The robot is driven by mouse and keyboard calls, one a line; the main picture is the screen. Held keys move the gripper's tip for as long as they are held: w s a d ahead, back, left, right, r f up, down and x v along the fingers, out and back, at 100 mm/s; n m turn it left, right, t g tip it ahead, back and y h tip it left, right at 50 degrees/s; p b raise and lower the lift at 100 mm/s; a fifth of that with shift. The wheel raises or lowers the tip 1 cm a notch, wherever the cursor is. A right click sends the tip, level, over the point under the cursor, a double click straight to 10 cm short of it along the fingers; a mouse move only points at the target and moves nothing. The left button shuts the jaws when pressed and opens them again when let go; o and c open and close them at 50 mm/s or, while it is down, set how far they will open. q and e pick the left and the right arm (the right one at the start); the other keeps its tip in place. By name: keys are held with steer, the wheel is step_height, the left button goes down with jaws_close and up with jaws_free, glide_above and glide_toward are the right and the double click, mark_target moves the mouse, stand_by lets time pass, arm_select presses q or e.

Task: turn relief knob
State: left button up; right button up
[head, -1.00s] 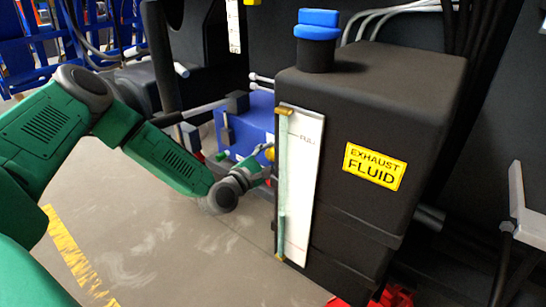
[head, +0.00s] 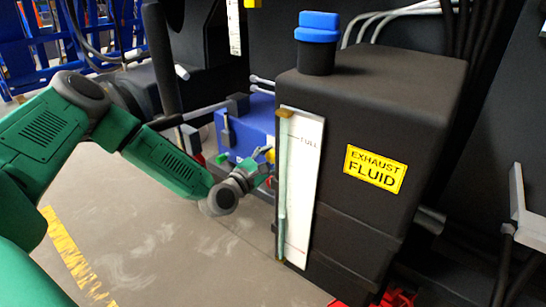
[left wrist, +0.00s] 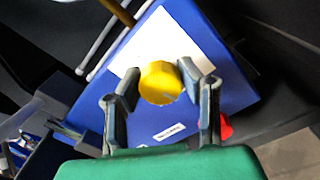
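The yellow relief knob (left wrist: 161,82) sits on a white plate (left wrist: 150,45) on top of a blue box (left wrist: 215,65) in the left wrist view. My left gripper (left wrist: 160,70) is open, with one finger on each side of the knob. A small gap shows by the left finger; contact at the right fingertip is unclear. In the head view, my left gripper (head: 262,162) reaches the blue box (head: 252,125) beside the black tank, and the knob (head: 269,154) is only partly visible near its fingertips. My right gripper is not in view.
A black exhaust fluid tank (head: 385,115) with a blue cap (head: 317,28) and a level gauge (head: 300,190) stands right of my left gripper, very close. Bars and a dark chassis lie behind the box. The floor (head: 180,250) in front is clear.

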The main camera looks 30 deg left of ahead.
arm_select(q)
steer(key=o, duration=0.3)
steer(key=shift+s+a+f, duration=0.15)
steer(key=shift+a+f, duration=0.05)
steer(key=shift+f, duration=0.25)
steer(key=shift+o, duration=0.2)
steer(key=shift+r, duration=0.15)
steer(key=s, duration=1.2)
steer(key=shift+a+f, duration=0.2)
steer(key=shift+a, duration=0.2)
steer(key=shift+w, duration=0.1)
